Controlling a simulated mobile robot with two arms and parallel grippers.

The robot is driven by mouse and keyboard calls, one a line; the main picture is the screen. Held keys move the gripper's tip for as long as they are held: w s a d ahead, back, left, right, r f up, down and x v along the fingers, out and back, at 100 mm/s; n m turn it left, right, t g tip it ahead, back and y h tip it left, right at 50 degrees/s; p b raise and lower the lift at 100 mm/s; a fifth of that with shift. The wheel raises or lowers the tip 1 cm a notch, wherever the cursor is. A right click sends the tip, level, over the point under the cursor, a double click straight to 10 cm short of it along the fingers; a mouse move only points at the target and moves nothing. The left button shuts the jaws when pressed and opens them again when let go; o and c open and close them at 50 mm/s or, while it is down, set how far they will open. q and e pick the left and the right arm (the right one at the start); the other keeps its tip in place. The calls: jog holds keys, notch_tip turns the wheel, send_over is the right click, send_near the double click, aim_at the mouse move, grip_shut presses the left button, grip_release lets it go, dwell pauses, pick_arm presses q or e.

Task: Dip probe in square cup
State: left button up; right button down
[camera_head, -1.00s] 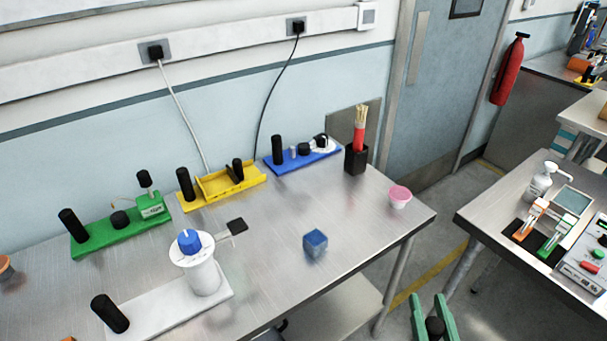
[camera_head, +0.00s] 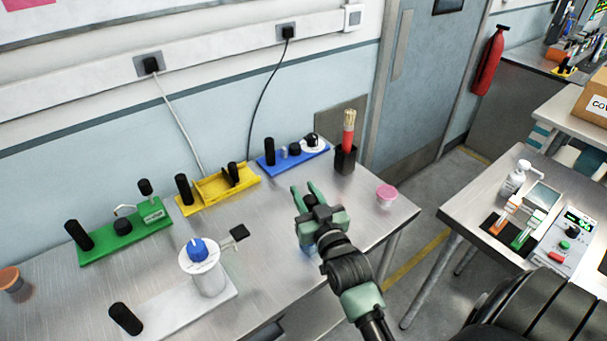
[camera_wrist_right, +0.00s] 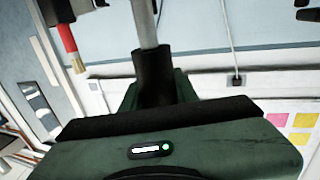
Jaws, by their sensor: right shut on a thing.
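My right gripper (camera_head: 307,192) is over the middle of the steel table, its green fingers around a dark round end. In the right wrist view, it is shut on the probe (camera_wrist_right: 152,80), which has a black handle and a grey shaft running up out of the picture. The blue square cup (camera_head: 305,247) is mostly hidden behind my right gripper and wrist; only a bluish edge shows. I cannot tell the gap between probe and cup. My left gripper is not in view.
A white stand with a blue knob (camera_head: 198,249) is left of my gripper. Green (camera_head: 120,238), yellow (camera_head: 215,190) and blue (camera_head: 290,157) modules line the wall.

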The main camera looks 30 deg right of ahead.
jog(key=shift+w+d+r, duration=0.4)
jog(key=shift+w+d, duration=0.1)
jog(key=shift+d, duration=0.05)
pick_arm(q)
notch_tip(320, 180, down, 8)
jog(key=b, duration=0.8)
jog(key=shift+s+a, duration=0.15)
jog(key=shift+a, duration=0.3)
pick_arm(e)
notch_tip(320, 180, down, 10)
jog(key=shift+d, duration=0.15)
pick_arm(q)
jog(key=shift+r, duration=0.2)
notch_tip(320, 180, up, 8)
jog(key=p, duration=0.7)
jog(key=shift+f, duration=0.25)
pick_arm(e)
jog(key=shift+r, duration=3.8)
